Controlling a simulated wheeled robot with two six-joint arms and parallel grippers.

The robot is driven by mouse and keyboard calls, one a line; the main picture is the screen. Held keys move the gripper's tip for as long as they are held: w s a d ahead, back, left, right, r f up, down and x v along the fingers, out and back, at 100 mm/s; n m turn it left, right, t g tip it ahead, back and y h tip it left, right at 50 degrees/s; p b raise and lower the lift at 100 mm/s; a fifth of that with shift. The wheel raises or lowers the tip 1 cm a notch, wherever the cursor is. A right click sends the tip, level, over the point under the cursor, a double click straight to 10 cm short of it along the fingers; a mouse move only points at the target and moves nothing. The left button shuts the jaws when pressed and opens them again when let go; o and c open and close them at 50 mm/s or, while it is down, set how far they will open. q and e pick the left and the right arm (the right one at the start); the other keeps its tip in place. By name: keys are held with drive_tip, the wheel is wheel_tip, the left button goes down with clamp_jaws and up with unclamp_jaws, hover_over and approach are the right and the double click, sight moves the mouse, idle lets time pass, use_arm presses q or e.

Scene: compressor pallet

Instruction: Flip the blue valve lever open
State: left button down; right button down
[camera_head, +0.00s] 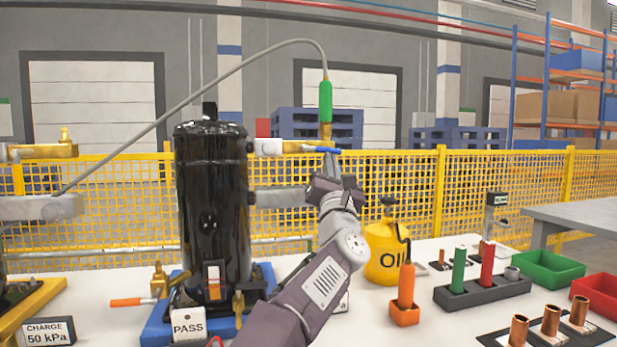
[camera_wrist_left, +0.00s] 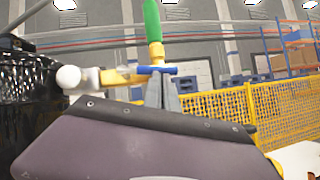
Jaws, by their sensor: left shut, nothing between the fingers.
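The blue valve lever (camera_head: 325,149) is a short, roughly level bar on the brass valve (camera_head: 295,146), to the right of the black compressor tank (camera_head: 212,210). In the left wrist view the blue lever (camera_wrist_left: 154,70) crosses in front of the brass fitting below a green hose handle (camera_wrist_left: 153,22). My left gripper (camera_head: 336,160) is shut and empty, its fingers pointing up just below the lever's right end. In the left wrist view its fingertips (camera_wrist_left: 161,80) reach the lever's underside; I cannot tell whether they touch. My right gripper is out of view.
A grey hose arcs from the left to the green handle (camera_head: 325,100) above the valve. A yellow oil can (camera_head: 384,258) and an orange tool (camera_head: 406,288) stand right of my arm. A yellow mesh fence (camera_head: 490,185) runs behind.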

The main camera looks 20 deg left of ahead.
use_arm(q)
drive_tip(key=shift+w+d+r, duration=0.15)
drive_tip(key=shift+r, duration=0.05)
idle(0.6)
drive_tip(key=s+d+f+b, duration=0.5)
drive_tip(key=s+f, duration=0.2)
drive_tip(key=f, duration=0.2)
drive_tip(key=shift+s+f+b, duration=0.2)
drive_tip(key=shift+s+b, duration=0.15)
